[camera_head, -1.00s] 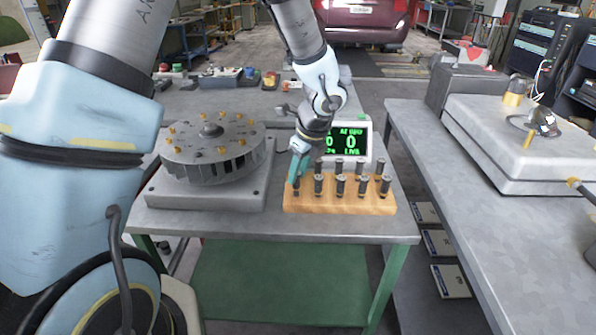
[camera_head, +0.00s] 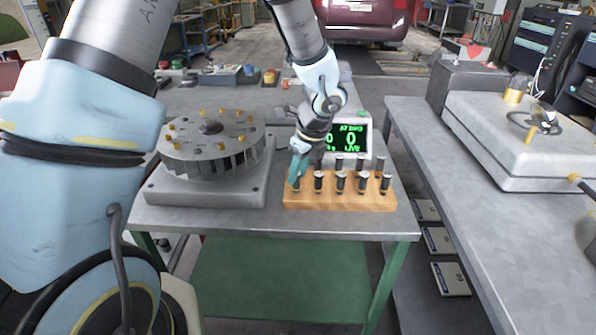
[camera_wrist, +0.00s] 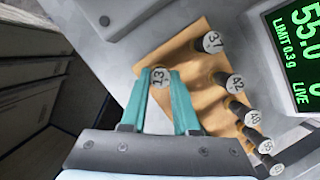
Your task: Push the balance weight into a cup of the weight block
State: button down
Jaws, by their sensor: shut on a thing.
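My gripper (camera_head: 294,176) points down at the left end of the wooden weight block (camera_head: 340,203). In the wrist view, its two teal fingers (camera_wrist: 163,84) are shut on a small balance weight (camera_wrist: 159,77) with a pale top marked 13. The weight is above the block's left corner, where its dark side shows in the head view (camera_head: 297,185). I cannot tell how deep its lower end sits in a cup. Several dark weights stand upright in the block, such as one marked 37 (camera_wrist: 212,42) and one marked 42 (camera_wrist: 235,83).
A grey drum (camera_head: 211,150) with brass pegs stands on a grey base to the left. A green-lettered display (camera_head: 348,139) stands behind the block; in the wrist view it reads 55 and LIVE. The grey bench (camera_head: 465,215) at right carries a metal device.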

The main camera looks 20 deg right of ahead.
jog(key=c, duration=0.6)
grip_release()
